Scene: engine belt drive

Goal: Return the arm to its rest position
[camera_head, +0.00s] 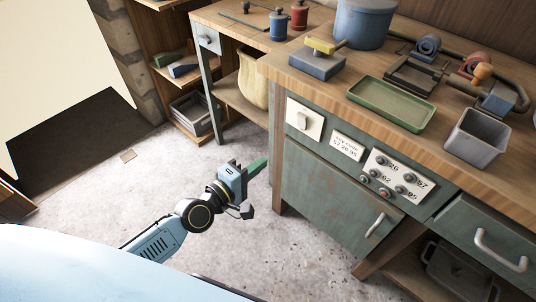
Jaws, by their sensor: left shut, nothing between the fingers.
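My left arm comes in from the lower left, with its light-blue and black links and a yellow ring at the wrist. My left gripper (257,167) is shut and empty. It is over the pale floor, in front of the left end of the green workbench cabinet (325,197). In the picture its tip lies close to the cabinet's wooden corner post; I cannot tell if they touch. My right gripper is not in view.
The wooden bench top carries a green tray (391,103), a grey bin (474,137), a blue pot (363,22) and a belt-drive assembly (484,75). The cabinet front has a button panel (394,176) and handles. Open floor (110,205) lies left of the arm.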

